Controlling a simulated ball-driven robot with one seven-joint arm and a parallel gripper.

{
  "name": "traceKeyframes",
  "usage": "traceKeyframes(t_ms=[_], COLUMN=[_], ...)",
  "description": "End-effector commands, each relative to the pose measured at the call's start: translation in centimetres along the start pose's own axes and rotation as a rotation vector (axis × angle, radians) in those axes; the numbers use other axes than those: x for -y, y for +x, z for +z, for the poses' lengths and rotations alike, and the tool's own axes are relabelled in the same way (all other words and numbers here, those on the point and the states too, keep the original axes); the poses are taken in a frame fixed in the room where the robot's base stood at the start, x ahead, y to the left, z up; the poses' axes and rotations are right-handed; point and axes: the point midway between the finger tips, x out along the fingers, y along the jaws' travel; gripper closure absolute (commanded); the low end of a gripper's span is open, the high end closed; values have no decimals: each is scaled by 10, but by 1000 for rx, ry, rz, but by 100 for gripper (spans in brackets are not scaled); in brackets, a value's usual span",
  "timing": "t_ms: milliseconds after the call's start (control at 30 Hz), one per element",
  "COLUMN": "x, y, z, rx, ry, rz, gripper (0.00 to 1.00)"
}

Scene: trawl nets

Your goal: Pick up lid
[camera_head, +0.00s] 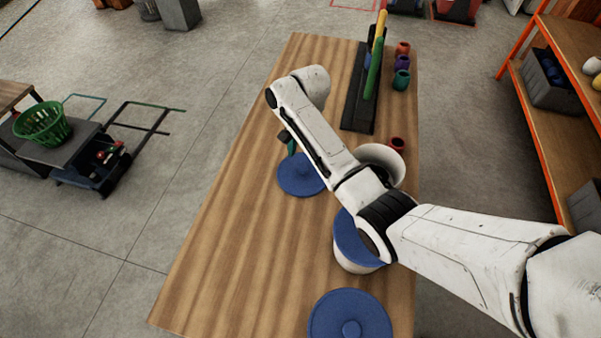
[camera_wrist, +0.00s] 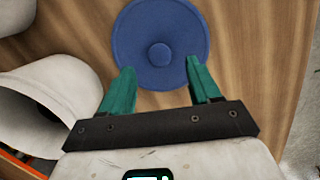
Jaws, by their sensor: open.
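A round blue lid (camera_head: 298,176) with a centre knob lies on the wooden table (camera_head: 235,215), left of my arm. It also shows in the wrist view (camera_wrist: 160,25), ahead of my gripper (camera_wrist: 160,68). The green fingers are open and empty, one on each side of the lid's near part, with the knob (camera_wrist: 159,54) between their tips in the picture. I cannot tell whether they touch the lid. In the head view my gripper (camera_head: 289,144) is mostly hidden behind my arm, beside the lid's far edge.
Another blue lid (camera_head: 350,318) lies at the near edge. A white pot (camera_head: 355,262) with a blue top stands mid-table, partly behind my arm. A white open pot (camera_head: 390,160) stands beyond it. A dark rack (camera_head: 357,110) and small cups (camera_head: 401,80) are farther back. The table's left side is clear.

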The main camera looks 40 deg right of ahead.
Motion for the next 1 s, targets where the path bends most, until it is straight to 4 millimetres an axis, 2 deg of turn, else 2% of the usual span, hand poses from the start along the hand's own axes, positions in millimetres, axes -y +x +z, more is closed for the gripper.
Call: traceKeyframes(t_ms=[167,500,800,1000], x=[-1,0,0,0], y=[11,54,59,59], z=[0,-2,-2,-2], rx=[0,0,-1,-1], ry=[1,1,1,1], rz=[1,1,0,-1], gripper=[38,38,38,57])
